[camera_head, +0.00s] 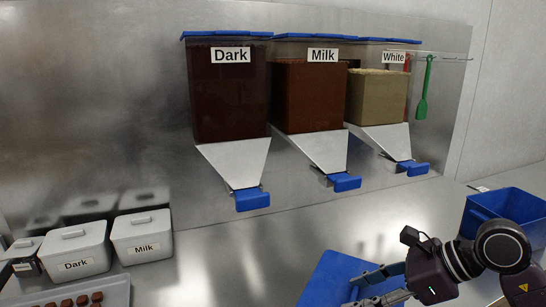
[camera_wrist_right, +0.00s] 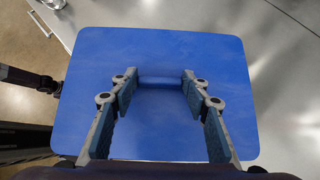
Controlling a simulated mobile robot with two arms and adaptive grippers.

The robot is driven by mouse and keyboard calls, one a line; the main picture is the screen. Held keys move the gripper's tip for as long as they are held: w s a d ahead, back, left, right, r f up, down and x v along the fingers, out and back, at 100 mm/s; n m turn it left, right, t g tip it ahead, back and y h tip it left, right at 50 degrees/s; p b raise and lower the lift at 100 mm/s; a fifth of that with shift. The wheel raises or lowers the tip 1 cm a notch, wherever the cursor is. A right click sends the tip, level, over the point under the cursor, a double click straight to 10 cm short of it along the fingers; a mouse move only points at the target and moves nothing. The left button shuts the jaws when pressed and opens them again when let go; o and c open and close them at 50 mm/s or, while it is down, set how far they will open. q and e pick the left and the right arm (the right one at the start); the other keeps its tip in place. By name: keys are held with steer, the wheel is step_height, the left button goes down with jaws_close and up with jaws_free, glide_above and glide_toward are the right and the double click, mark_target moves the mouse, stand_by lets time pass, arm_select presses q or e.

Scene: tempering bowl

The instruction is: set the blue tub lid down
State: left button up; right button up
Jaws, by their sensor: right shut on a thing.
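The blue tub lid (camera_head: 327,272) is at the bottom of the head view, right of centre. It fills much of the right wrist view (camera_wrist_right: 210,50) as a flat blue rectangle with rounded corners. My right gripper (camera_head: 364,288) is shut on the lid's raised handle (camera_wrist_right: 160,81), with one finger at each end of it. I cannot tell whether the lid touches the worktop. My left gripper is not in view.
A blue open tub (camera_head: 503,207) stands at the right. Lidded white containers labelled Dark (camera_head: 75,252) and Milk (camera_head: 142,238) stand at the left, behind a tray of chocolates (camera_head: 112,291). Dispensers line the back wall. The steel worktop (camera_head: 240,265) is clear in the middle.

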steer(key=shift+m+t+h, duration=0.5)
steer(key=shift+m, duration=0.2)
steer(key=s+f, duration=0.1)
steer(key=s, duration=0.2)
steer(key=s+d+f, duration=0.1)
steer(key=s+f, duration=0.1)
steer(key=s, duration=0.1)
steer(key=s+f, duration=0.1)
steer(key=s, duration=0.1)
steer(key=shift+s+d+f, duration=0.15)
steer(key=shift+s+d, duration=0.15)
steer(key=shift+s, duration=0.1)
steer(key=shift+s+d+f, duration=0.1)
steer(key=shift+s+d, duration=0.05)
steer(key=shift+s, duration=0.1)
steer(key=shift+s, duration=0.1)
